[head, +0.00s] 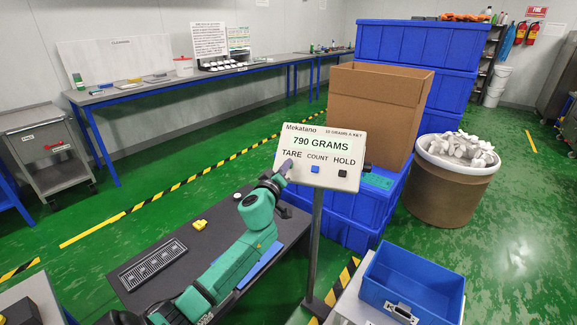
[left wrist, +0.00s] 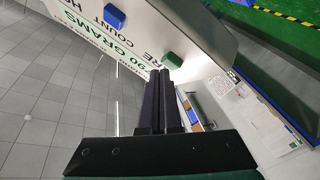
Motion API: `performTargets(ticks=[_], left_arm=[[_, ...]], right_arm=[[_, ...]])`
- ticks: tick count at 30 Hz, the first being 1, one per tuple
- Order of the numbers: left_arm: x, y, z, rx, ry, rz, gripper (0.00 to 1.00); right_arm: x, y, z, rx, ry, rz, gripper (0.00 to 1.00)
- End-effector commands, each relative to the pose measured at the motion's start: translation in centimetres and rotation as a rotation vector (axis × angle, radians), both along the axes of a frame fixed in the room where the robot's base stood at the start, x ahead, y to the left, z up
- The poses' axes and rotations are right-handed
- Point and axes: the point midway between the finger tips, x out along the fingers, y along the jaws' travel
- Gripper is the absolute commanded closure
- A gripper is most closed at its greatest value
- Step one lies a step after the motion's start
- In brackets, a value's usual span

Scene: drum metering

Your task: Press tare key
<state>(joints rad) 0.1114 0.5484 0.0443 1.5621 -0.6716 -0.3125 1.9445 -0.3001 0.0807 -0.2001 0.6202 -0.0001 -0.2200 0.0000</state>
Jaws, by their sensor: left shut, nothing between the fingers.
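The scale's display head (head: 320,156) stands on a post and reads 790 GRAMS, with the labels TARE, COUNT and HOLD. My left gripper (head: 286,167) is shut and empty, its tips in front of the spot under TARE. The gripper hides the tare key in the head view. In the left wrist view the green tare key (left wrist: 172,61) lies just beyond the shut fingertips (left wrist: 160,73); I cannot tell whether they touch it. The blue count key (head: 315,168) also shows in the left wrist view (left wrist: 114,17). The black hold key (head: 342,173) is at the right. My right gripper is not in view.
Behind the display stand an open cardboard box (head: 377,110) and stacked blue crates (head: 420,45). A brown drum (head: 450,195) heaped with pale pieces is at the right. An empty blue bin (head: 415,283) stands in front. A dark bench top (head: 200,248) lies under my left arm.

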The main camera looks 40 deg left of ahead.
Motion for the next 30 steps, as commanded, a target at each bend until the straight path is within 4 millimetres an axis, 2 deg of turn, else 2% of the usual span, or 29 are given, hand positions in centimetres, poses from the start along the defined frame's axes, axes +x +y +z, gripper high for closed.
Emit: performTargets(ticks=[30], left_arm=[[0.48,0.19,-0.52,0.0,0.001,0.0,1.0]], right_arm=[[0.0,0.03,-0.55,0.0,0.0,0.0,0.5]])
